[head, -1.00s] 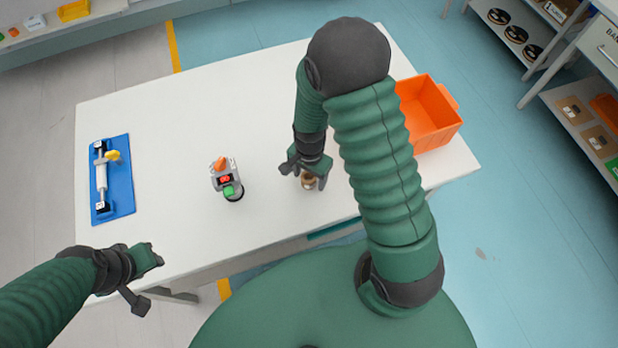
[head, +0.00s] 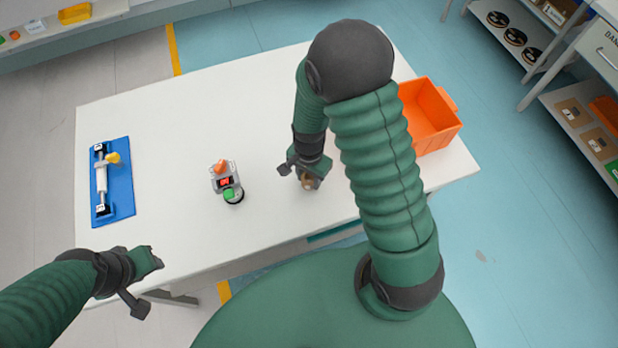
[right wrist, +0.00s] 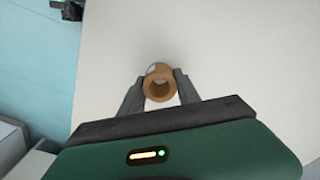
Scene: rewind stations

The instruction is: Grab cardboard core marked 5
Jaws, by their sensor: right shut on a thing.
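A small brown cardboard core (head: 308,183) is between the fingers of my right gripper (head: 310,178), over the white table near its front edge.
On the white table (head: 250,110) stand a grey device with a green button (head: 227,184) and a blue board with a white roller (head: 112,182). An orange bin (head: 428,115) is at the right. Shelves (head: 585,120) stand beyond.

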